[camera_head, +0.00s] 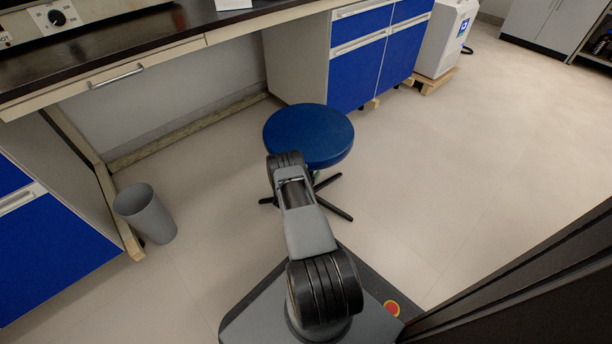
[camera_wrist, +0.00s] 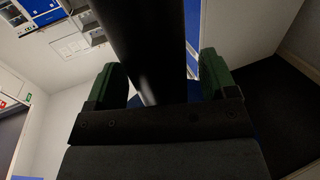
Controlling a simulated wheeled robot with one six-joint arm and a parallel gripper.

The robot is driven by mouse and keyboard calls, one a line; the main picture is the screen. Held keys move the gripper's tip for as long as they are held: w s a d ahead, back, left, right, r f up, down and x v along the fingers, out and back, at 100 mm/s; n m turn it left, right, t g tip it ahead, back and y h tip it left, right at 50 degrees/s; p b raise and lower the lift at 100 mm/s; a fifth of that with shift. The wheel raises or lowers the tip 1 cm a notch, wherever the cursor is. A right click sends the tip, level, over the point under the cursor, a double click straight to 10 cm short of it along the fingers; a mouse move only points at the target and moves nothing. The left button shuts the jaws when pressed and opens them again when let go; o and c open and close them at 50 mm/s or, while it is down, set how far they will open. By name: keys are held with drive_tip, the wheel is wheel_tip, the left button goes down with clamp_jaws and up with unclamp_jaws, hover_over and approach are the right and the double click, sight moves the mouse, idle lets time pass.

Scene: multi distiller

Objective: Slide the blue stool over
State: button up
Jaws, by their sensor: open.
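The blue stool (camera_head: 310,135) stands upright on the floor in the head view, with a round blue seat and dark splayed legs. My arm reaches to the near side of the seat and hides part of the base. My gripper is mostly hidden there, below the seat's near edge. In the wrist view my gripper (camera_wrist: 163,78) has two green-padded fingers spread apart. A thick dark post (camera_wrist: 145,45), apparently the stool's column, lies between them. I cannot tell whether either finger touches it.
A dark-topped lab bench (camera_head: 110,62) with open knee space is behind and left of the stool. A grey bin (camera_head: 146,212) stands at left. Blue cabinets (camera_head: 355,75) are just behind the stool. Open floor (camera_head: 470,160) lies to the right.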

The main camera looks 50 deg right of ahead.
clamp_jaws()
idle(0.8)
